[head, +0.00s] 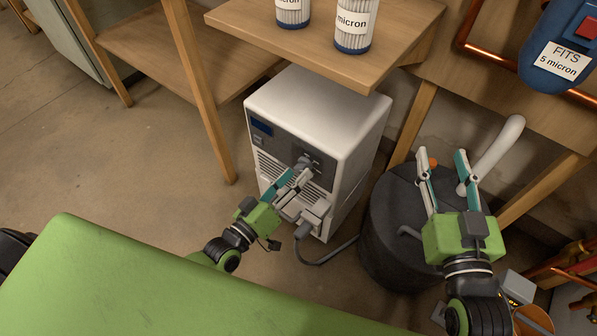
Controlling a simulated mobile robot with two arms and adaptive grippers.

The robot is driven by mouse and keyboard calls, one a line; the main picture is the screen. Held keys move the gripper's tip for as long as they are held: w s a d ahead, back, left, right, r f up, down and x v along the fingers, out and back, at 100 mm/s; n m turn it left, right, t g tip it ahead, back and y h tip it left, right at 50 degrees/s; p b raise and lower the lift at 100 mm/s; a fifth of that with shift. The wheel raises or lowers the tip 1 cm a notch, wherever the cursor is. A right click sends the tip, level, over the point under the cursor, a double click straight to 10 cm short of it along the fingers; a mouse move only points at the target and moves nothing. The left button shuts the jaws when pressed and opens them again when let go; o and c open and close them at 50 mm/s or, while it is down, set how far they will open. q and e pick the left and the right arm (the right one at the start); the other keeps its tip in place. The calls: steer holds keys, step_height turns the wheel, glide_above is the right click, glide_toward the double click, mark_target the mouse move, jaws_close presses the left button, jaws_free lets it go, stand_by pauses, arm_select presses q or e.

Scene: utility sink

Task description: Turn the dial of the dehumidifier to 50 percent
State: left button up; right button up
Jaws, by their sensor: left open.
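The dehumidifier (330,110) is a white box with a dark front panel, a small blue display (262,127) and a vent grille, standing on the floor under a wooden shelf. Its dark dial (312,160) is on the front, partly hidden by my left gripper. The dial's setting is too small to read. My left gripper (303,177) is open, with its fingertips at the front panel close to the dial; I cannot tell whether they touch it. My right gripper (441,160) is open and empty above the black drum, right of the dehumidifier.
A black drum (385,225) with a white pipe (495,155) stands to the right. Filter cartridges (354,25) stand on the wooden shelf (250,18) overhead. A dark hose (325,258) runs from the dehumidifier's lower front. Floor (130,165) to the left is clear.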

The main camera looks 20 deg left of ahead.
arm_select(q)
steer(key=v, duration=0.9)
steer(key=shift+s, duration=0.3)
